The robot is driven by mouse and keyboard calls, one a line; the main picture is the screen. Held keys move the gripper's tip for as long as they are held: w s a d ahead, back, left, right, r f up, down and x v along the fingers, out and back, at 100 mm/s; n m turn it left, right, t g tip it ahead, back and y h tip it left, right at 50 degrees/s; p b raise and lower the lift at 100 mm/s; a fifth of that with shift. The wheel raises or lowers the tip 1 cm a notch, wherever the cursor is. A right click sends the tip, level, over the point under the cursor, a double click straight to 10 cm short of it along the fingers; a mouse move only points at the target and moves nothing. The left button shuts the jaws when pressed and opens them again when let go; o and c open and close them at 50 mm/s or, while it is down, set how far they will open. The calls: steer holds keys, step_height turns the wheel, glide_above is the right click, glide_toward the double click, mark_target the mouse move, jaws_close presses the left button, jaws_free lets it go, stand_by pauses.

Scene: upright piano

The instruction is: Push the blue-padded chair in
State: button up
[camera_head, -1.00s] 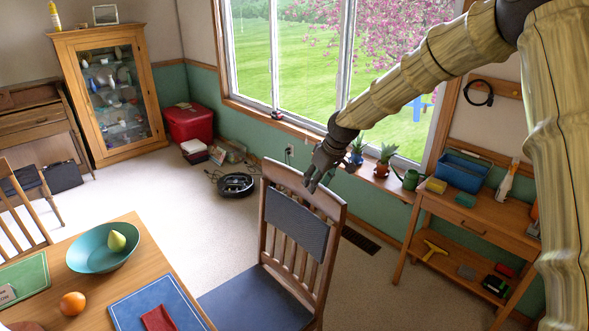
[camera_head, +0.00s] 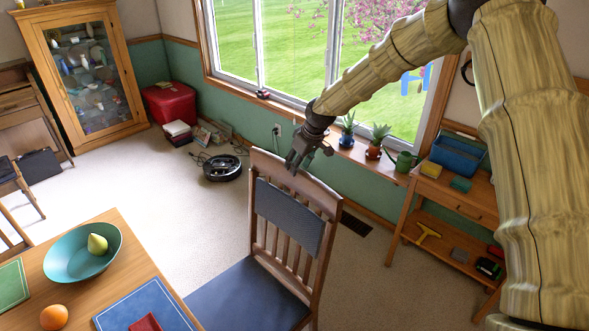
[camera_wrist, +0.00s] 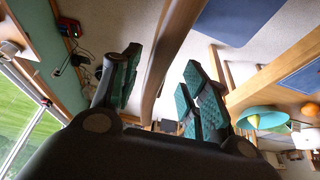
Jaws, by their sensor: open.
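The blue-padded chair has a wooden frame, a blue seat (camera_head: 250,295) and a blue pad on its slatted back (camera_head: 290,215). It stands upright, with its seat towards the wooden table (camera_head: 120,240) at the lower left. My gripper (camera_head: 298,165) is at the top rail of the chair back, pointing down. In the wrist view my gripper (camera_wrist: 163,85) has its two dark-green-padded fingers spread, with the brown top rail (camera_wrist: 152,75) running between them. I cannot tell whether a finger touches the rail. The chair's lower legs are hidden.
The table holds a teal bowl (camera_head: 62,262) with a pear, an orange (camera_head: 54,317) and a blue mat (camera_head: 150,308). A robot vacuum (camera_head: 222,168) lies on the floor behind the chair. A wooden side table (camera_head: 455,198) stands at right. Carpet left of the chair is clear.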

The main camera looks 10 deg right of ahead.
steer(key=shift+w+f, duration=0.4)
steer(key=shift+f, duration=0.2)
steer(key=shift+f+p, duration=0.3)
steer(key=shift+f, duration=0.05)
steer(key=shift+s+a+f, duration=0.2)
steer(key=shift+f, duration=0.1)
steer(key=shift+p+x, duration=0.35)
steer(key=shift+x, duration=0.65)
steer(key=shift+r, duration=0.3)
steer(key=shift+w+f, duration=0.1)
jaws_close()
